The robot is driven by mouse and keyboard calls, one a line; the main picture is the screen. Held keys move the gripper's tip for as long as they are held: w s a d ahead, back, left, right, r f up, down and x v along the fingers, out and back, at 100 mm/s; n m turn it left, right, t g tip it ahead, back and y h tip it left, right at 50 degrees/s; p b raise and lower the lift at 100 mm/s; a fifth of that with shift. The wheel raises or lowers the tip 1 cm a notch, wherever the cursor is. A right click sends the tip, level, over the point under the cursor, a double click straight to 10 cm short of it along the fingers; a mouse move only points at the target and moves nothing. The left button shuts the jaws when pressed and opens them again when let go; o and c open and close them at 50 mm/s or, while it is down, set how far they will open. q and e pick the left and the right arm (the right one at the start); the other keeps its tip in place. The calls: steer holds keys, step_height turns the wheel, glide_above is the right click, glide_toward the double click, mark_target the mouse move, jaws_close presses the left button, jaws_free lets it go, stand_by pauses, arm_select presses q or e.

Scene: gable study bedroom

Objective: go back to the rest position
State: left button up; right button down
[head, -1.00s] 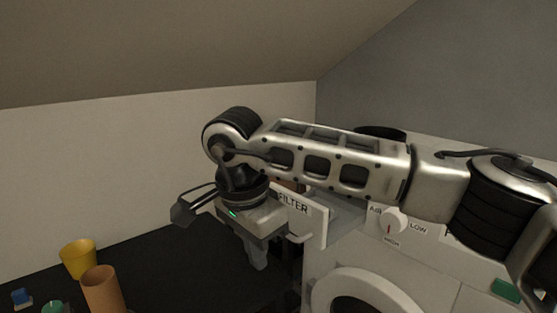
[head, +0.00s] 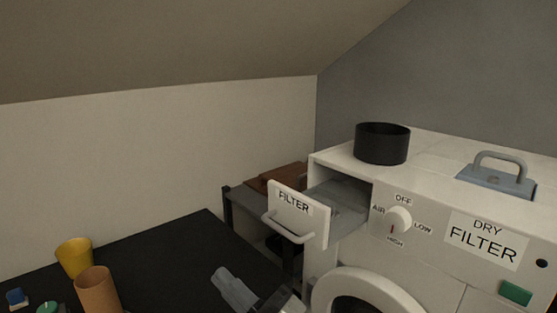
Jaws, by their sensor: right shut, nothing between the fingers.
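My right gripper (head: 224,279) shows at the bottom edge of the head view, over the black table top. Its fingers are shut with nothing between them, and they point up and to the left. Most of my right arm is out of the picture. The gripper is apart from the filter drawer (head: 298,213), which stands pulled out of the white dryer (head: 440,271) with its FILTER label and handle showing. My left gripper is not in view.
A yellow cup (head: 74,258) and an orange-brown cup (head: 97,291) stand on the black table (head: 175,255) at left. A black round pot (head: 382,143) and a grey-blue handled piece (head: 496,180) are on the dryer top. A sloped ceiling hangs above.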

steer(key=d+f+m+t+h, duration=0.4)
steer(key=d+f+m+h, duration=0.5)
steer(key=f+m, duration=0.25)
steer(key=s+d+f+m+g+h, duration=0.3)
steer(key=s+d+f+m+h, duration=0.1)
steer(key=s+d+f, duration=0.3)
steer(key=s+d+f+m+g+h, duration=0.4)
steer(key=s+d+f+m, duration=0.3)
steer(key=f, duration=0.5)
steer(key=shift+s+f, duration=0.15)
steer(key=shift+s, duration=0.1)
steer(key=shift+w+a, duration=0.1)
